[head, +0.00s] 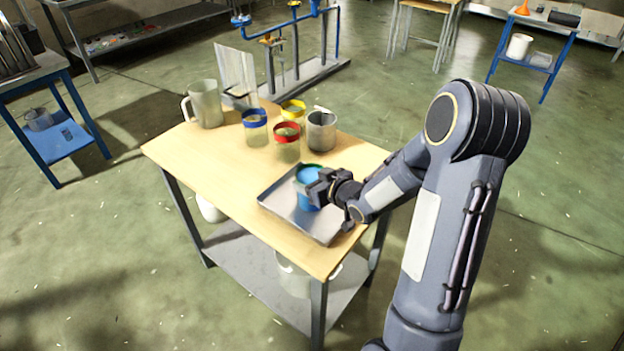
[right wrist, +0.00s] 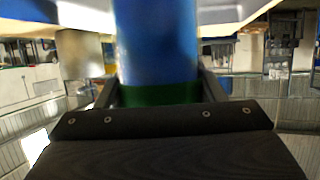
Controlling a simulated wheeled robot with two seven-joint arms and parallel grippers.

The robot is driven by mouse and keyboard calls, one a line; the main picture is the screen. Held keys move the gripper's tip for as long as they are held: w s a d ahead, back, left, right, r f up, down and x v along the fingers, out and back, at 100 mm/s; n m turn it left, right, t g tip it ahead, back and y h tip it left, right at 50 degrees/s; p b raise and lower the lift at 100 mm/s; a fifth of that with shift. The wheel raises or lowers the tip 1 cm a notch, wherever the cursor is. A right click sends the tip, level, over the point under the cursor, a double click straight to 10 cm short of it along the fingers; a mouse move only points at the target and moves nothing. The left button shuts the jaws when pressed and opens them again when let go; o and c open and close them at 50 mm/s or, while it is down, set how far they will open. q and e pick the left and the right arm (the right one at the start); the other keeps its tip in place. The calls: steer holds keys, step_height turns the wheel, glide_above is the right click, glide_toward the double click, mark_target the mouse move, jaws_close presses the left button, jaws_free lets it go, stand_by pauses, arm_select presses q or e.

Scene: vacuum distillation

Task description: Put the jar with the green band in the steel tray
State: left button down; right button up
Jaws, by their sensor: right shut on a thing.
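The steel tray (head: 270,197) lies on the front right part of the wooden table. The jar with the green band (head: 306,176) has blue contents and is over or in the tray; I cannot tell whether it touches the tray floor. My right gripper (head: 318,187) is shut on this jar from the right. In the right wrist view the blue jar (right wrist: 157,45) stands between the fingers, with its green band (right wrist: 160,95) close to the gripper palm. The gripper hides part of the jar and tray in the head view. My left gripper is not in view.
Jars with a blue band (head: 255,128), a yellow band (head: 293,108) and a red band (head: 287,145) stand behind the tray. A metal beaker (head: 321,132) is beside them, and a pitcher (head: 206,104) stands at the back left. The table's left front (head: 215,165) is clear.

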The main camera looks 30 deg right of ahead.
steer(key=o, duration=1.5)
steer(key=shift+r+p, duration=0.35)
steer(key=shift+p, duration=0.1)
steer(key=s+d+r+m+g+h, duration=0.1)
steer(key=s+r, duration=0.2)
steer(key=s, duration=0.3)
steer(key=s+d+r+m+h, duration=0.1)
steer(key=s+d+r, duration=0.1)
steer(key=s+r, duration=0.3)
steer(key=s+a+g+y, duration=0.1)
steer(key=s+a+g, duration=0.1)
steer(key=s+a, duration=0.3)
steer(key=s+a+g+y, duration=0.1)
steer(key=s+a+g, duration=0.1)
steer(key=s+a, duration=0.3)
steer(key=s+a+r+m+g+y, duration=0.1)
steer(key=s+a, duration=0.3)
steer(key=s, duration=0.4)
steer(key=shift+s+a+g+y, duration=0.2)
steer(key=shift+a+g+y, duration=0.3)
steer(key=shift+g, duration=0.4)
steer(key=shift+d, duration=0.15)
